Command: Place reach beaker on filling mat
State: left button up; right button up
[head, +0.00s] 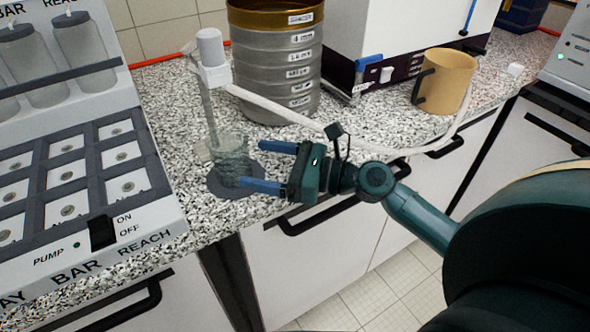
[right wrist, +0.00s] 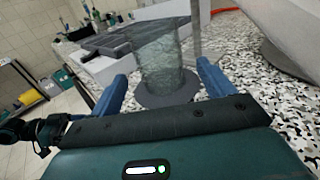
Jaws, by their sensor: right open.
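The glass beaker (head: 231,160) stands upright on the dark round filling mat (head: 222,187) near the counter's front edge. It also shows in the right wrist view (right wrist: 167,65), standing on the mat (right wrist: 170,98). My right gripper (head: 262,167) is open, with its blue fingers at the beaker's right side. In the right wrist view the beaker stands between and a little beyond the two fingertips (right wrist: 163,80), with gaps on both sides. A white-topped spout (head: 210,75) rises just behind the beaker.
The panel (head: 104,230) with pump switch and button grid stands at left. A sieve stack (head: 280,60) stands behind the mat, and a tan mug (head: 448,80) at right. A white hose (head: 300,121) runs along the counter behind my gripper.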

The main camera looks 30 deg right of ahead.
jog(key=b+v, duration=0.1)
jog(key=v, duration=0.6)
jog(key=shift+s, duration=0.15)
jog(key=shift+d, duration=0.1)
